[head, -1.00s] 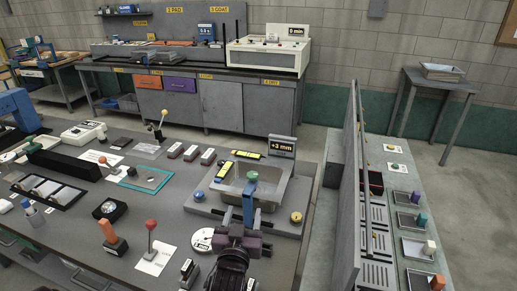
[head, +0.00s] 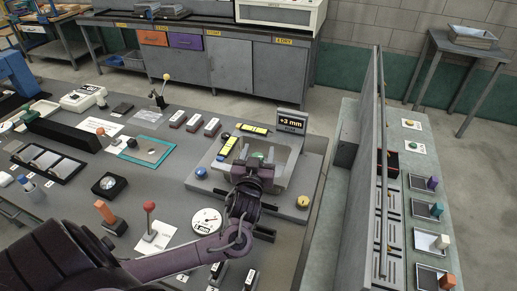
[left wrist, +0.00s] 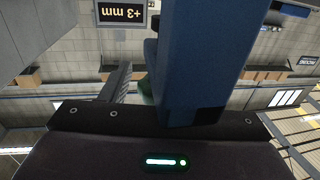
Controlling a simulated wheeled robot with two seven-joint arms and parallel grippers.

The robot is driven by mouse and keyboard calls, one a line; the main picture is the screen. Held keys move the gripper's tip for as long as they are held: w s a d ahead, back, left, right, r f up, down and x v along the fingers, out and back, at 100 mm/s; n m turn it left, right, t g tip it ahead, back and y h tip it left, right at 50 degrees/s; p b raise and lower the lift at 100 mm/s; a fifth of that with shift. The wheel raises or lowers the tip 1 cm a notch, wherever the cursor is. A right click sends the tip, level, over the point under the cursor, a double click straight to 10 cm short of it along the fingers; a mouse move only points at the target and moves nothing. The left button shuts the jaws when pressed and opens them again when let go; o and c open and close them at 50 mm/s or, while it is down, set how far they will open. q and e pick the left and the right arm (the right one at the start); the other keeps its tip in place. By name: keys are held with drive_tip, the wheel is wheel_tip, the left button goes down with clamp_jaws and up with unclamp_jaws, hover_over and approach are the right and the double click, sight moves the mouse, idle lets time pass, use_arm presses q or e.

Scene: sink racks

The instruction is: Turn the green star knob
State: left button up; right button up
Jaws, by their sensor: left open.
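The green star knob (head: 257,155) is mostly hidden behind my left gripper (head: 254,170) in the head view. It is at the grey basin fixture on the bench, and only a small green patch shows. A bit of green (left wrist: 147,88) also shows beside a large blue finger (left wrist: 195,60) in the left wrist view. My left gripper is open and over the knob's place; I cannot tell whether its fingers touch the knob. A display (head: 291,121) behind it reads +3 mm. My right gripper is not in view.
A yellow knob (head: 303,202) and a blue knob (head: 201,172) sit on the fixture's corners. A round dial (head: 206,221), a red-ball lever (head: 149,206) and an orange-handled lever (head: 104,212) stand nearby. A tall grey partition (head: 370,170) rises to the right.

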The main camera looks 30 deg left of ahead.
use_arm(q)
drive_tip(key=shift+w+a, duration=0.1)
drive_tip(key=shift+w, duration=0.15)
drive_tip(key=shift+s, duration=0.1)
drive_tip(key=c, duration=1)
drive_tip(key=shift+o, duration=0.2)
drive_tip(key=shift+m+h, duration=0.3)
drive_tip(key=shift+h, duration=0.2)
drive_tip(key=m+h, duration=0.1)
drive_tip(key=h, duration=0.1)
drive_tip(key=m+t+h, duration=0.1)
drive_tip(key=m+h, duration=0.1)
drive_tip(key=m+h+p, duration=0.1)
drive_tip(key=h, duration=0.1)
drive_tip(key=shift+d+t+h, duration=0.3)
drive_tip(key=shift+d+h, duration=0.05)
drive_tip(key=shift+h, duration=0.05)
drive_tip(key=m+h, duration=0.3)
drive_tip(key=h, duration=0.1)
drive_tip(key=shift+d, duration=0.2)
drive_tip(key=shift+d+r+m+g+h, duration=0.15)
drive_tip(key=shift+m+g+h, duration=0.65)
drive_tip(key=shift+h, duration=0.5)
drive_tip(key=o, duration=1)
drive_tip(key=shift+d, duration=0.1)
drive_tip(key=shift+c, duration=0.2)
